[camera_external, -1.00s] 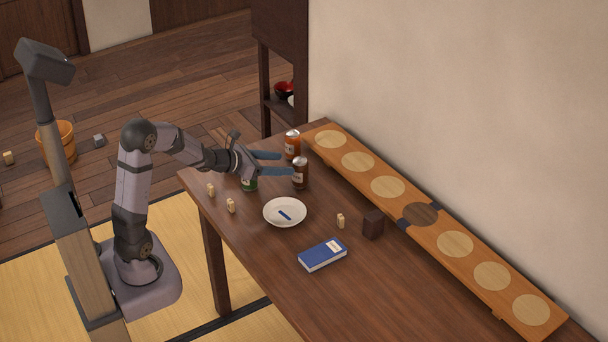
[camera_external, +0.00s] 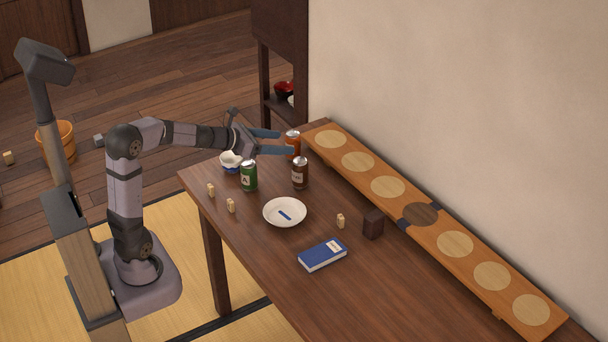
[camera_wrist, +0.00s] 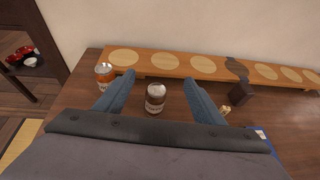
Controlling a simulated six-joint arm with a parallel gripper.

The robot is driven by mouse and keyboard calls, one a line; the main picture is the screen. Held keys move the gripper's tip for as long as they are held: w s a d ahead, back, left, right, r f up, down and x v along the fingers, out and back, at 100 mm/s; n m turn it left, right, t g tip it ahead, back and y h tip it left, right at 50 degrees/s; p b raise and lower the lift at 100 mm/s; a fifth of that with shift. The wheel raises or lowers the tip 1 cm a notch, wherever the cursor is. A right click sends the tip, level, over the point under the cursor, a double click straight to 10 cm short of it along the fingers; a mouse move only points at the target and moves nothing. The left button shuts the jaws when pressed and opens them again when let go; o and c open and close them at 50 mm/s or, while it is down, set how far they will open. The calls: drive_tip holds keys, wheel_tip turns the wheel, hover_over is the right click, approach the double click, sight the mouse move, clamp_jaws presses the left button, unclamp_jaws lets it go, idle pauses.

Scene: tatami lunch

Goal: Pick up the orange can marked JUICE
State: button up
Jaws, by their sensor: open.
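The orange can (camera_external: 292,146) stands upright at the far end of the table, partly hidden by my fingers in the external view. In the wrist view the orange can (camera_wrist: 104,74) is left of my left finger, outside the jaws. Its lettering is too small to read. My gripper (camera_external: 286,142) is open and empty, its fingers pointing at the wall. In the wrist view a brown can (camera_wrist: 155,98) shows between the fingers of my gripper (camera_wrist: 160,85); in the external view this brown can (camera_external: 300,173) stands in front of the fingers.
A green can (camera_external: 249,176) and a small bowl (camera_external: 231,161) stand below my forearm. A white plate (camera_external: 272,216), a blue book (camera_external: 323,255), a dark block (camera_external: 373,225) and several small tan pieces lie nearer. A long board (camera_external: 404,213) with round discs runs along the wall.

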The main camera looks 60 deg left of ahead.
drive_tip(key=s+a+f+m+g+y+p, duration=0.1)
drive_tip(key=s+a+m+g+y+p, duration=0.2)
drive_tip(key=a, duration=0.4)
drive_tip(key=s+a+f+m+g+y, duration=0.1)
drive_tip(key=a+f+m+y, duration=0.15)
drive_tip(key=a+m, duration=0.35)
drive_tip(key=w+a+r+m+t+y+p, duration=0.1)
drive_tip(key=w+a+r+m+t+p, duration=0.5)
drive_tip(key=m, duration=1.1)
drive_tip(key=d+m+h, duration=0.5)
drive_tip(key=m, duration=0.4)
wheel_tip(320, 180, down, 11)
drive_tip(key=shift+d+g, duration=0.35)
drive_tip(key=shift+g, duration=0.05)
